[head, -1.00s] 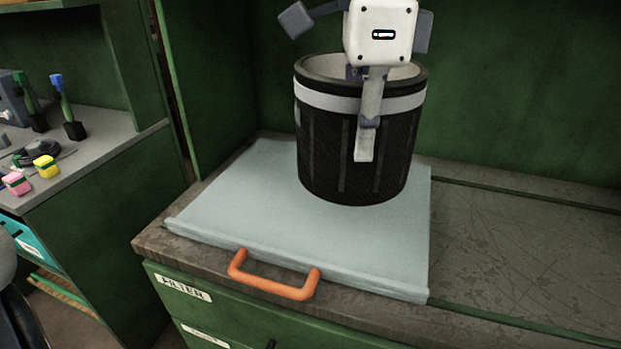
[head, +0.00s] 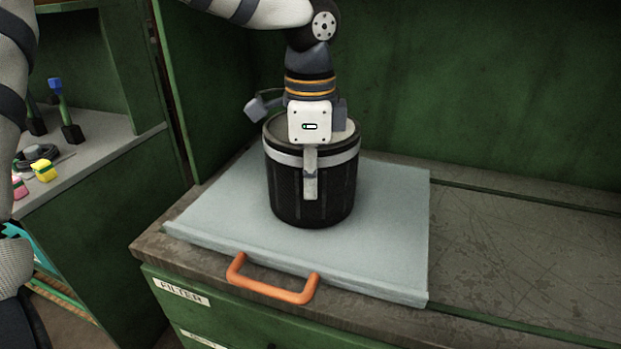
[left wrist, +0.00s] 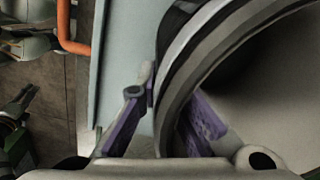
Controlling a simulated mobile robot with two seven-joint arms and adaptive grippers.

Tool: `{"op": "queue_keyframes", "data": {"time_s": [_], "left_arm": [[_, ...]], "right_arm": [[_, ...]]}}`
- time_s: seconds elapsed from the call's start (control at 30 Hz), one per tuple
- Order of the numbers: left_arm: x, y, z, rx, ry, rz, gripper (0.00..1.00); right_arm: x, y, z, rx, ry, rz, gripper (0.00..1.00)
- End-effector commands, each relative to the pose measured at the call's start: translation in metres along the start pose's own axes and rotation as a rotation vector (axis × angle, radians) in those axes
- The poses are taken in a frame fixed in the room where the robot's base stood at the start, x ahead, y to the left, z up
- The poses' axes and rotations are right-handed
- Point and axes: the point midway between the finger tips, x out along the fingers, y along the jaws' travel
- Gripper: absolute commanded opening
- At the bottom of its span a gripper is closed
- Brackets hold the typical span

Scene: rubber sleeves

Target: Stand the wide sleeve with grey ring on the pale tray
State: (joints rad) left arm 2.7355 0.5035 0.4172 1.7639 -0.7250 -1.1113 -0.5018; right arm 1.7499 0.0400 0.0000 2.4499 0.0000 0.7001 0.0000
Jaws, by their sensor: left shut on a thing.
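The wide sleeve with grey ring (head: 286,190) is a black ribbed cylinder with a grey band near its top. In the head view it is upright over the pale tray (head: 390,235), its bottom seemingly at the tray's surface; I cannot tell whether it fully touches. My left gripper (head: 312,185) is shut on the sleeve's near wall, one finger outside and the other inside. The left wrist view also shows the sleeve's rim (left wrist: 185,65) between the two fingers, and the tray's edge (left wrist: 110,60) beside it. My right gripper is not in view.
The tray has an orange handle (head: 270,283) at its front and lies on a worn bench top (head: 520,255). Green walls stand behind and to the left. A shelf at left holds small items, including a yellow block (head: 44,171). The bench at right is clear.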

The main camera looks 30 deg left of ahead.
Motion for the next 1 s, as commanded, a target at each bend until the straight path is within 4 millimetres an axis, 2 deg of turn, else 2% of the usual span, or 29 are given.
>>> {"op": "queue_keyframes", "data": {"time_s": [0.17, 0.2, 0.27, 0.6, 0.67, 0.9, 1.0], "left_arm": [[0.001, 0.0, 0.0, 0.001, 0.001, -0.004, 0.0], [0.002, 0.0, 0.0, 0.001, 0.0, -0.001, 0.13], [0.002, 0.0, 0.0, 0.001, 0.0, -0.001, 0.26], [-0.002, 0.0, 0.0, 0.0, 0.002, -0.001, 0.26], [-0.011, -0.001, -0.001, -0.001, 0.0, -0.003, 0.26], [-0.077, -0.001, -0.001, -0.002, 0.002, -0.005, 0.26], [-0.099, 0.0, -0.001, -0.001, 0.002, -0.004, 0.26]], "right_arm": [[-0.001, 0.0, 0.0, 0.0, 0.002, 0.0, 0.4], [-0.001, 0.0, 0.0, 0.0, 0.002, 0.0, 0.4], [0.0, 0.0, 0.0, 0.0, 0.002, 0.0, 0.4], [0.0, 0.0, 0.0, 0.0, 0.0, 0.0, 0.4], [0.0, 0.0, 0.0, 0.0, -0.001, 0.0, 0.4], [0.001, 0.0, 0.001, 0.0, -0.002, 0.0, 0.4], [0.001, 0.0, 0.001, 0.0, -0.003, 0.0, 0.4]]}}
